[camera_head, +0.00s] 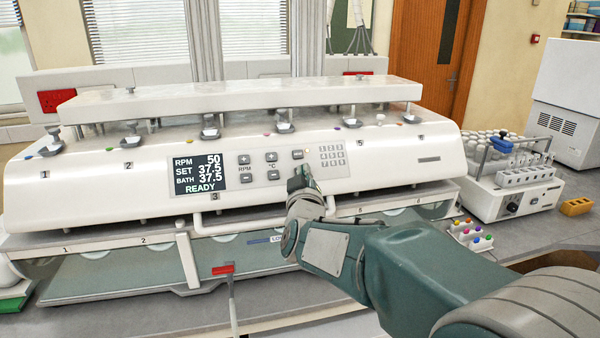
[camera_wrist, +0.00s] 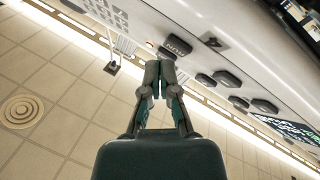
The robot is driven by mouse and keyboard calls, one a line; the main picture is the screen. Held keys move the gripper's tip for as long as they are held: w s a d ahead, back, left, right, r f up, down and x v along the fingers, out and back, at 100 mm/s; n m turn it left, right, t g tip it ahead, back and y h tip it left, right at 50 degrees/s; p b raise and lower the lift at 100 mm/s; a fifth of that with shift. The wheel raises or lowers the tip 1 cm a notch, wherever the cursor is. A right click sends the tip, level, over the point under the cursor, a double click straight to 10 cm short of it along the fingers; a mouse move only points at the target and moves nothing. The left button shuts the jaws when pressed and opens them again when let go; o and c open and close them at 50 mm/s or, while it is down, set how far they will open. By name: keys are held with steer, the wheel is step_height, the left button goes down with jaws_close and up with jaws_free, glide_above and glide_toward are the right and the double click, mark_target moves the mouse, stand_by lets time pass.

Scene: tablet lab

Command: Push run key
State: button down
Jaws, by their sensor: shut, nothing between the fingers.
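The run key (camera_wrist: 178,44) is a dark key with pale lettering that looks like RUN, just beyond my fingertips in the wrist view. In the head view, the matching small grey key (camera_head: 297,154) is right of the plus and minus keys, with a small lit lamp (camera_head: 307,153) beside it. My gripper (camera_head: 301,175) is shut and empty, in front of the panel just below this key. In the wrist view my gripper (camera_wrist: 159,62) has its fingertips together, close to the key's lower edge. Contact cannot be told. Another key seems partly hidden behind the fingertips.
The display (camera_head: 199,174) reads RPM 50, SET 37.5, BATH 37.5, READY. Plus and minus keys (camera_head: 257,168) lie left of my gripper, and a number keypad (camera_head: 332,156) lies right. A horizontal bar handle (camera_head: 262,230) runs below the panel. A sample rack unit (camera_head: 512,190) stands at the right.

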steer(key=shift+w+f, duration=0.1)
stand_by(0.7)
steer(key=shift+w, duration=0.15)
steer(key=shift+w+a+f, duration=0.15)
steer(key=shift+w+f, duration=0.15)
stand_by(0.8)
steer(key=shift+s+d+r, duration=0.2)
steer(key=shift+s+r, duration=0.25)
steer(key=shift+s, duration=0.2)
steer(key=shift+r, duration=0.1)
steer(key=s+r, duration=0.1)
steer(key=s, duration=0.1)
steer(key=s+d+r, duration=0.1)
steer(key=s, duration=0.1)
steer(key=shift+r, duration=0.35)
steer(key=shift+d, duration=0.15)
stand_by(0.5)
